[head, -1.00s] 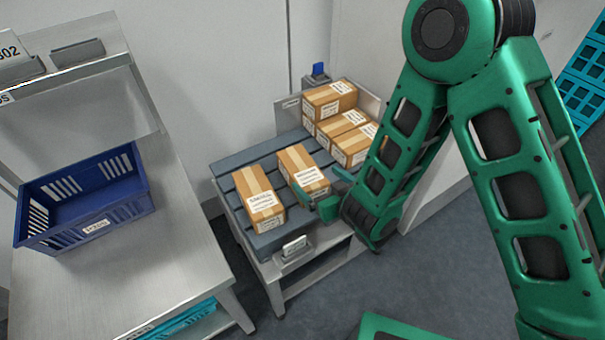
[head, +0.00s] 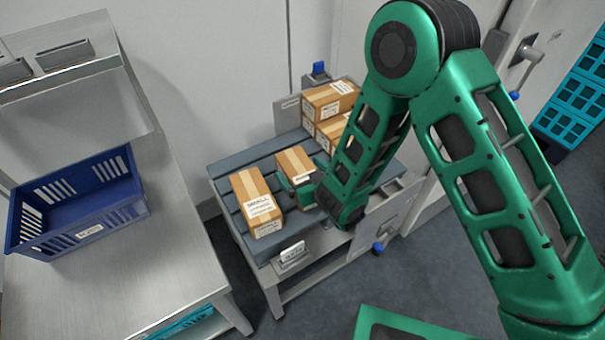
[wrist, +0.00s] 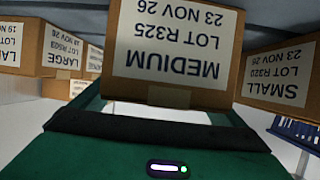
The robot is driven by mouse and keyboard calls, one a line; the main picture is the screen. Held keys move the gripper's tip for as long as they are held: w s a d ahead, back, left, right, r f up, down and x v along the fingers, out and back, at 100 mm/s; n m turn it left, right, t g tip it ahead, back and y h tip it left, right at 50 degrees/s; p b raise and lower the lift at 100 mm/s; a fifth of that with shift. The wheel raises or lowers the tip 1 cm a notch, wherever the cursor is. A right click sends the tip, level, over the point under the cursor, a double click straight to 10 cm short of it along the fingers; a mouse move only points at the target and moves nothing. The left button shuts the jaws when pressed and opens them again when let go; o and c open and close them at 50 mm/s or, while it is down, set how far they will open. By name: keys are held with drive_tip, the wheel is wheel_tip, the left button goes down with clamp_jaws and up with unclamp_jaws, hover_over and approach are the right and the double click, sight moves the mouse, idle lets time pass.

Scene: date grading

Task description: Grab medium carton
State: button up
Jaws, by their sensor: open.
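The medium carton (head: 292,161) is a brown taped box on the grey slatted stand, partly hidden behind my gripper in the head view. In the wrist view the medium carton (wrist: 175,45) fills the upper middle, its MEDIUM label upside down and facing the camera. My gripper (head: 303,190) is at the carton's near end, green and open. In the wrist view its fingers (wrist: 160,105) reach toward the carton's left and right sides. I cannot tell whether they touch it. The fingertips are hidden.
The small carton (head: 256,200) stands close on the left; it is at right in the wrist view (wrist: 279,76). Large cartons (head: 330,100) are stacked behind. A blue crate (head: 80,240) sits on the metal table at left. Teal crates (head: 570,105) are far right.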

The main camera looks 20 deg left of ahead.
drive_tip(key=shift+a, duration=0.25)
drive_tip(key=shift+d, duration=0.15)
drive_tip(key=shift+c, duration=1.2)
drive_tip(key=shift+w+d, duration=0.15)
drive_tip(key=shift+w, duration=0.05)
drive_tip(key=c, duration=1.4)
drive_tip(key=shift+r, duration=0.1)
